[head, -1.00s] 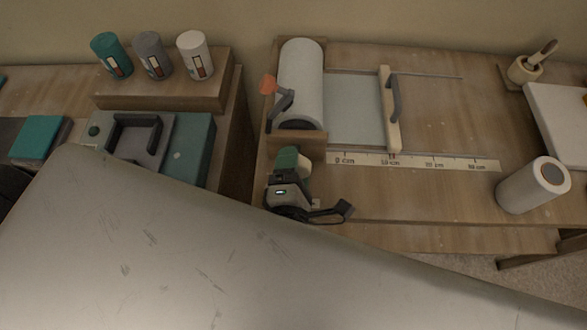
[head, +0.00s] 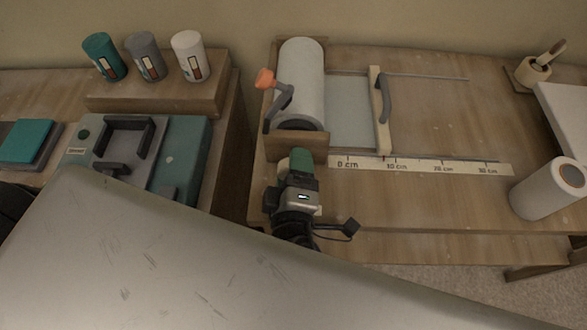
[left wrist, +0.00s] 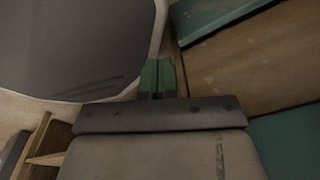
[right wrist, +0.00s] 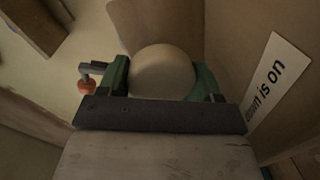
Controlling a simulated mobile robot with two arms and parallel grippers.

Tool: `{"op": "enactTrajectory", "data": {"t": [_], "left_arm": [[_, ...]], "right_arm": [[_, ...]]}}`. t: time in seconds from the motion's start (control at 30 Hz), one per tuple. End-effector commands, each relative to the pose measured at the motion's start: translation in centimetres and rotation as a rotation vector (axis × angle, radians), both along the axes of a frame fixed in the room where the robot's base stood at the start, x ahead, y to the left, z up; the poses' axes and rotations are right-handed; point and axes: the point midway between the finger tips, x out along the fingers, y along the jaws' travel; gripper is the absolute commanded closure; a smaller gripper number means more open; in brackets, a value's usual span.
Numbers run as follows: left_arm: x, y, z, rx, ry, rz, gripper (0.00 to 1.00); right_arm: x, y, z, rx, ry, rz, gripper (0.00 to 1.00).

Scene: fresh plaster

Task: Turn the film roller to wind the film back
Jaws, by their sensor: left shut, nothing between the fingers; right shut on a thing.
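The white film roller (head: 301,75) lies in a wooden holder at the left of the bench. Its pale film (head: 350,110) stretches right to a wooden bar with a grey handle (head: 384,96), a little left of the 10 cm mark. My right gripper (head: 300,160) is at the holder's front end. In the right wrist view, its green fingers (right wrist: 160,80) are shut on a pale round knob (right wrist: 163,70). A crank with an orange grip (head: 265,78) stands left of the roller. My left gripper (left wrist: 158,78) is shut and empty in the left wrist view.
A ruler strip (head: 420,166) lies in front of the film. A grey body of mine covers the lower head view.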

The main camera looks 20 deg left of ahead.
Motion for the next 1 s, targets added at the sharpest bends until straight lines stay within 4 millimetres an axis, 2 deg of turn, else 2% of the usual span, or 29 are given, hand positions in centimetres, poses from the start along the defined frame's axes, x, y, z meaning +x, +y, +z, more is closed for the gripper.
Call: {"op": "enactTrajectory", "data": {"t": [0.47,0.5,0.63,1.0], "left_arm": [[-0.01,-0.01,-0.13,0.0,0.0,0.0,1.0],[-0.01,-0.01,-0.13,0.0,0.0,0.0,1.0],[-0.01,0.0,-0.13,0.0,0.0,0.0,1.0],[0.11,0.0,0.13,0.0,-0.001,-0.001,1.0]], "right_arm": [[-0.08,0.01,-0.32,0.011,0.012,0.0,0.59],[-0.08,0.01,-0.32,0.011,0.012,0.0,0.32],[-0.07,0.0,-0.25,0.012,0.01,0.001,0.12],[0.11,-0.08,-0.07,0.011,0.008,0.001,0.1]]}}
